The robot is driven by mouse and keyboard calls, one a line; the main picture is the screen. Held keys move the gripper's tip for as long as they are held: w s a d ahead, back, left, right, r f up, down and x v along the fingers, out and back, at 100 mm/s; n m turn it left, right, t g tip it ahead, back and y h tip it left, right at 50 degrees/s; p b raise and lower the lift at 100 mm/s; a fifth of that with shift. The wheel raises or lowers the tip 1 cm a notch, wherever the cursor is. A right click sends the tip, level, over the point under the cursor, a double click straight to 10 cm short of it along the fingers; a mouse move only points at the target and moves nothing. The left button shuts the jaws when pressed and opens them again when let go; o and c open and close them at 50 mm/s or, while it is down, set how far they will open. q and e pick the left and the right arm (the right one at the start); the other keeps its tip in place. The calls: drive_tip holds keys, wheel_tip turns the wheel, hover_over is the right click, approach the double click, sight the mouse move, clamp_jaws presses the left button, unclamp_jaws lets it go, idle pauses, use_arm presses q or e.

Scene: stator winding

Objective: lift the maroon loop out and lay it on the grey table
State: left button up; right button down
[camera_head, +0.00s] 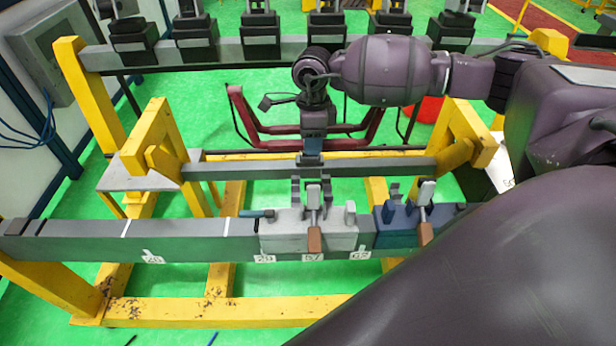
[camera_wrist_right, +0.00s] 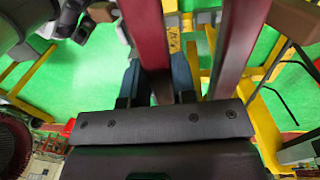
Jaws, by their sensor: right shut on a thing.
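The maroon loop (camera_head: 275,130) shows in the head view behind the middle grey bar, its two ends bent upward. My right gripper (camera_head: 313,148) comes down from above at the middle of the loop. In the right wrist view, the maroon loop (camera_wrist_right: 235,45) runs as two long bars away from the gripper, and the blue fingers of the right gripper (camera_wrist_right: 156,82) are on either side of one bar, shut on it. The lower middle of the loop is partly hidden by my gripper. A light grey table top (camera_head: 125,180) shows at the left. My left gripper is not in view.
A grey clamp block (camera_head: 285,238) and a blue clamp block (camera_head: 395,238) with upright levers sit on the front grey beam (camera_head: 190,243). Yellow frame posts (camera_head: 155,130) stand at both sides. A back rail (camera_head: 280,55) carries several dark blocks.

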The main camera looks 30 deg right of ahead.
drive_tip(key=shift+r, duration=1.35)
